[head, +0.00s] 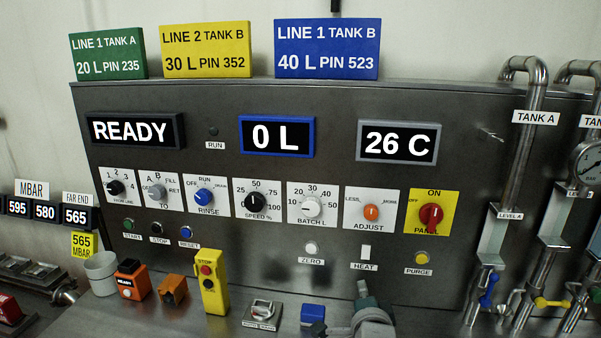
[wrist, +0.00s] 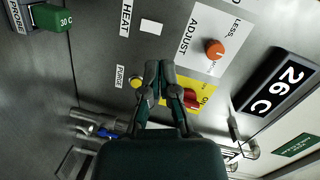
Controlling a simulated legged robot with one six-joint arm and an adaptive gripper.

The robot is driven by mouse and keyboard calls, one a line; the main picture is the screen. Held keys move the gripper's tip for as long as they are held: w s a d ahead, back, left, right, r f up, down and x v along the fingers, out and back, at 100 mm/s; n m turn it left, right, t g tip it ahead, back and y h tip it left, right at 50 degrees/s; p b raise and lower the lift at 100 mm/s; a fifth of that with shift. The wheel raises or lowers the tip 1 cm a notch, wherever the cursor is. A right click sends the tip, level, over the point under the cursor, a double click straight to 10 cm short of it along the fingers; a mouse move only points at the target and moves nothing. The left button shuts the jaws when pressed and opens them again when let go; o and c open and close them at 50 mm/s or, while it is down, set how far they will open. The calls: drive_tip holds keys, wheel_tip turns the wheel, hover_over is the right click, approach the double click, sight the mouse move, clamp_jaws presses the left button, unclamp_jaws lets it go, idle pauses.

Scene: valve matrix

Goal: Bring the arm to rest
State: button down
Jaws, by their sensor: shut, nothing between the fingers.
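My gripper (wrist: 160,72) shows in the wrist view with its two dark fingers close together, shut and empty. It is in front of the grey control panel (head: 330,190), and its tips appear over the area by the yellow PURGE button (wrist: 137,83) and the red PANEL knob (wrist: 192,98). I cannot tell the distance to the panel. In the head view a grey-green part of my arm (head: 370,318) shows at the bottom edge; the fingers are not clear there.
The panel carries a row of knobs, including the orange ADJUST knob (head: 371,212). Metal pipes (head: 528,90) run down at right.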

drive_tip(key=s+d+r+n+g+y, duration=0.1)
drive_tip(key=s+d+n+g, duration=0.1)
drive_tip(key=s+n+g, duration=0.8)
drive_tip(key=s+n, duration=0.5)
drive_tip(key=s, duration=0.7)
drive_tip(key=shift+s+r+g, duration=0.3)
drive_tip(key=shift+s+g, duration=0.1)
